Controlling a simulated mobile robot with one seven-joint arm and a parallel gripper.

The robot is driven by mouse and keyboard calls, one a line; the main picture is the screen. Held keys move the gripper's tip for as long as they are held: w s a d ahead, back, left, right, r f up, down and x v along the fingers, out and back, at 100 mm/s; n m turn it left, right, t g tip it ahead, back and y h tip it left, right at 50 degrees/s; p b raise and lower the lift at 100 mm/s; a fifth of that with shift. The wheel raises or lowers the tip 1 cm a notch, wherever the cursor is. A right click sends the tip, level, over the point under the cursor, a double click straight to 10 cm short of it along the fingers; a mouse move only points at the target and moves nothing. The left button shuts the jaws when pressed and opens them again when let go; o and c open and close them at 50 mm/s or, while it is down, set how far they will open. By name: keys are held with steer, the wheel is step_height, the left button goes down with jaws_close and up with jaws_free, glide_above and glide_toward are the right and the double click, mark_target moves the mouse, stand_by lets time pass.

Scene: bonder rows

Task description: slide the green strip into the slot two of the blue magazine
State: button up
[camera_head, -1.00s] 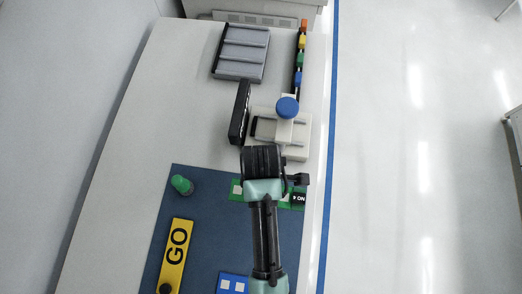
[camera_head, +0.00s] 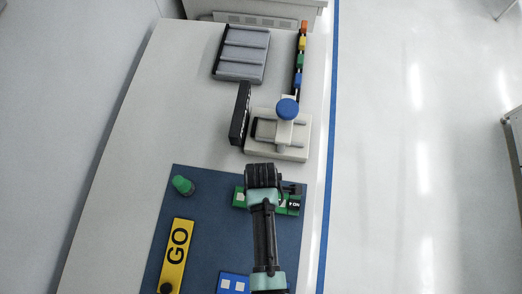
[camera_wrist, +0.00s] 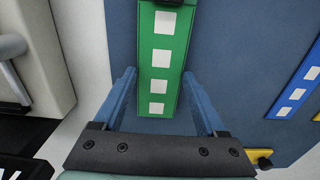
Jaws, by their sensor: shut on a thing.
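The green strip (camera_wrist: 162,42) with white squares lies between my gripper's two blue fingers in the wrist view, and its far end runs out of the top of that picture. My gripper (camera_wrist: 158,72) is shut on it. In the head view, the strip (camera_head: 238,197) shows on both sides of my gripper (camera_head: 262,190), over the blue mat, with a black end marked ON at the right. I cannot tell its height above the mat. No clearly blue magazine shows; a grey-blue slotted rack (camera_head: 245,53) with several ridges stands at the far end of the table.
A pale fixture with a blue knob (camera_head: 287,109) and a black upright plate (camera_head: 240,113) stand just beyond my gripper. Coloured blocks line the right edge.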

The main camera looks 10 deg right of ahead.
steer(key=shift+f, duration=0.4)
steer(key=shift+f, duration=0.15)
steer(key=o, duration=1.3)
steer(key=shift+f+b, duration=0.2)
steer(key=shift+b, duration=0.2)
